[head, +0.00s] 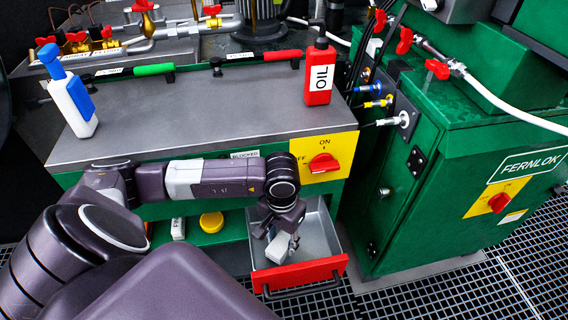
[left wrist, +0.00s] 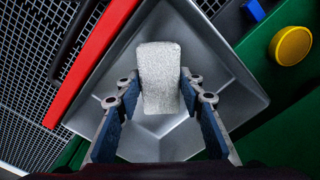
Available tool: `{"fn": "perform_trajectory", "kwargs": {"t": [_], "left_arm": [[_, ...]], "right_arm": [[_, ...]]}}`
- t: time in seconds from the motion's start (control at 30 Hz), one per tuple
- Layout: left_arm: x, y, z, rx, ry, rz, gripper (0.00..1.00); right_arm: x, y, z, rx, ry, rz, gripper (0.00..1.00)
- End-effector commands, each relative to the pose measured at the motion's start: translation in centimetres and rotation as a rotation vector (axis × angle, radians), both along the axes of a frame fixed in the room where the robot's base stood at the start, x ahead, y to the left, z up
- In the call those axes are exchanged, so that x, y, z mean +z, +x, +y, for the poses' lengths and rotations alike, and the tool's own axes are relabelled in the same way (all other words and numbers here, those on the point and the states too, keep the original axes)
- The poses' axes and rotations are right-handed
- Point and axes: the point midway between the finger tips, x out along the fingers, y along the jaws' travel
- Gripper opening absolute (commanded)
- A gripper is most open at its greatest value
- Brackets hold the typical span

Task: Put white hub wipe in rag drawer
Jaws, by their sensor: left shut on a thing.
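The white hub wipe (left wrist: 159,80) is a pale, speckled block between the two fingers of my left gripper (left wrist: 160,98). My left gripper is shut on it. In the head view the wipe (head: 278,247) hangs below my left gripper (head: 281,236), over the open drawer. The rag drawer (head: 326,231) is a grey metal tray with a red front (head: 300,275), pulled out from the green bench. In the left wrist view the drawer's grey inside (left wrist: 225,75) lies behind the wipe. The drawer looks otherwise empty, though my gripper hides part of it. My right gripper is not in view.
A yellow round cap (head: 211,222) sits on the green shelf left of the drawer. A red oil bottle (head: 319,72) and a blue-and-white bottle (head: 72,97) stand on the bench top. The green Fernlok cabinet (head: 440,190) stands close on the right. Floor grating lies in front.

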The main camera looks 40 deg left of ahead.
Motion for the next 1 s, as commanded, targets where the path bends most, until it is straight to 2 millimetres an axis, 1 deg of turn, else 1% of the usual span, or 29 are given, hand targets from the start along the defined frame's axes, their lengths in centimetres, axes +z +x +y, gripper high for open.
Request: {"fn": "perform_trajectory", "kwargs": {"t": [0.03,0.17,0.27,0.4,0.43,0.73,0.77,0.9,1.0], "left_arm": [[-0.8,0.0,-0.1,0.000,-0.001,0.001,0.16],[-1.7,0.0,0.0,-0.001,-0.001,0.001,0.16],[-2.7,-0.1,0.0,0.000,0.000,0.001,0.16],[-4.8,-0.1,-0.1,-0.001,-0.001,0.002,0.16],[-5.0,0.0,0.0,0.000,-0.001,0.001,0.16],[-5.3,0.0,0.0,-0.001,0.000,-0.001,0.16],[-5.3,0.0,0.0,-0.001,0.000,-0.001,0.36],[-5.2,0.0,0.0,-0.001,0.000,-0.001,0.52],[-5.2,0.0,0.0,-0.001,0.000,-0.001,0.53]], "right_arm": [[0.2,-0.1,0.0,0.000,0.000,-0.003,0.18],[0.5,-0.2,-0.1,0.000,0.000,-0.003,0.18],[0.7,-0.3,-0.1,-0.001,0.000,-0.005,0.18],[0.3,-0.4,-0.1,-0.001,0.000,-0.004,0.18],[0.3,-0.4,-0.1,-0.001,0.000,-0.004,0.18],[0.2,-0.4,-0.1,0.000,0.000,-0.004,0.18],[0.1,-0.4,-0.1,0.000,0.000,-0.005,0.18],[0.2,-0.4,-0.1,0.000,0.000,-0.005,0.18],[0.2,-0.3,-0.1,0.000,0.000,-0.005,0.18]]}}
